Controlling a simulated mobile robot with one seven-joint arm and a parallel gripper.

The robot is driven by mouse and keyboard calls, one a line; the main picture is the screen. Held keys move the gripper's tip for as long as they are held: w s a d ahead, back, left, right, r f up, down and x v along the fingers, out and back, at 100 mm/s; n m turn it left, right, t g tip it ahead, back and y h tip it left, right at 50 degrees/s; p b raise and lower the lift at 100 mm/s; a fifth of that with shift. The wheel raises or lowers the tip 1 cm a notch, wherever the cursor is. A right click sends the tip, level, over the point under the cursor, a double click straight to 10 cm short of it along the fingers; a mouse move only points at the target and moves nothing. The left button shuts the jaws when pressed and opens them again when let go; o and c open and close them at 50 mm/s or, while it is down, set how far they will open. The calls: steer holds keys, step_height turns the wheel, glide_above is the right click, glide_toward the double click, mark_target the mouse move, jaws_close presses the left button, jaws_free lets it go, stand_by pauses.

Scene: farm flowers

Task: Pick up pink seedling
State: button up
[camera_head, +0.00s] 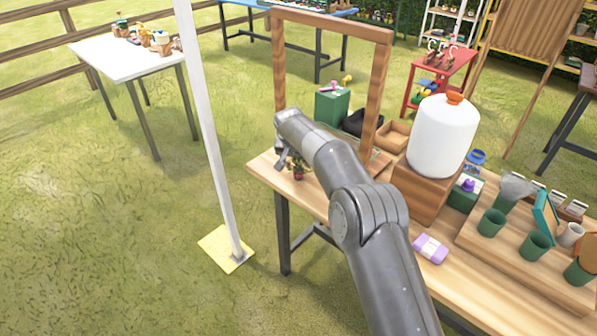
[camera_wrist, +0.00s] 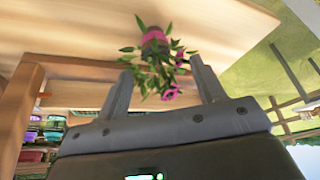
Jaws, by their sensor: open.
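The pink seedling (camera_wrist: 154,42) has pink flowers, green leaves and a pink band around its small pot. In the wrist view its leaves and flowers lie in the gap between the two fingers of my gripper (camera_wrist: 160,70), and the pot is beyond the fingertips. The fingers are spread apart and not closed on it. In the head view the seedling (camera_head: 299,170) is small and partly hidden by my gripper (camera_head: 285,160), at the left end of the wooden table (camera_head: 262,166).
A wooden frame (camera_head: 384,85) stands just behind my arm. A white tank (camera_head: 442,137) on a wooden block, an open wooden box (camera_head: 393,136) and green pots (camera_head: 491,222) are to the right.

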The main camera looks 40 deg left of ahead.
mark_target(298, 163)
steer(key=shift+w+x, duration=0.15)
steer(key=shift+x, duration=1.15)
steer(key=shift+w+x, duration=0.1)
steer(key=shift+x, duration=1.15)
steer(key=shift+d, duration=0.1)
steer(key=shift+c, duration=0.4)
steer(key=c, duration=1)
